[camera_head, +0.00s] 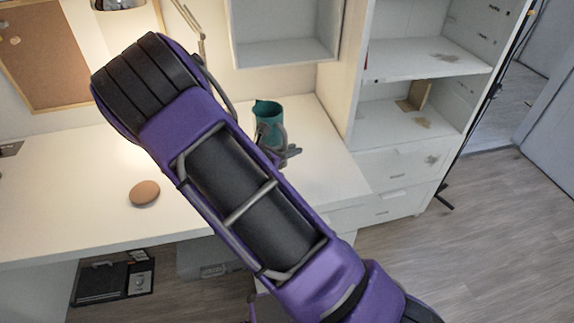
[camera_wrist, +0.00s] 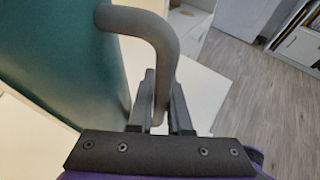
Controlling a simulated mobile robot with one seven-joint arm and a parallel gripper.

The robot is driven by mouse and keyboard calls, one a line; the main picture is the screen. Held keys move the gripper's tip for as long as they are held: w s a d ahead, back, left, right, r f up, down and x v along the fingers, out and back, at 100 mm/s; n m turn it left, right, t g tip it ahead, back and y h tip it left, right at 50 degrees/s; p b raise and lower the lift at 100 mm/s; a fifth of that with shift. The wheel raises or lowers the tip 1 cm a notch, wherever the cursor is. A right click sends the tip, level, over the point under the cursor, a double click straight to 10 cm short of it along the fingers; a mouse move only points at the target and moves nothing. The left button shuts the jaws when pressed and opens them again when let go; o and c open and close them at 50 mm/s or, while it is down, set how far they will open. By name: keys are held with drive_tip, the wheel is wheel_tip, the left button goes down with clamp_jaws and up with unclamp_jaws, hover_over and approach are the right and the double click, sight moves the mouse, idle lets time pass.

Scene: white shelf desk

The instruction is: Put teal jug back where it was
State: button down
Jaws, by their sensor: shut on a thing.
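The teal jug (camera_head: 268,112) is at the right part of the white desk, upright, its lower part partly hidden by my arm and gripper. In the wrist view the jug's teal body (camera_wrist: 62,60) fills the upper left, and its grey handle (camera_wrist: 160,45) curves down between my fingers. My gripper (camera_wrist: 160,112) is shut on the handle. It also shows beside the jug in the head view (camera_head: 284,156). I cannot tell whether the jug's base touches the desk.
A brown oval object (camera_head: 145,193) lies on the desk (camera_head: 70,190) left of my arm. A white shelf unit (camera_head: 410,125) stands right of the desk. A lamp (camera_head: 120,4) and a corkboard (camera_head: 45,55) are at the back left. Desk area at left is mostly clear.

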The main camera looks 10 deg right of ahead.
drive_tip(key=shift+f+b, duration=0.3)
drive_tip(key=shift+f, duration=1.95)
drive_tip(key=shift+f, duration=0.2)
drive_tip(key=c, duration=0.9)
unclamp_jaws()
drive_tip(key=shift+o, duration=0.2)
drive_tip(key=p+v, duration=0.1)
drive_tip(key=v, duration=1.1)
drive_tip(key=shift+s+r, duration=0.1)
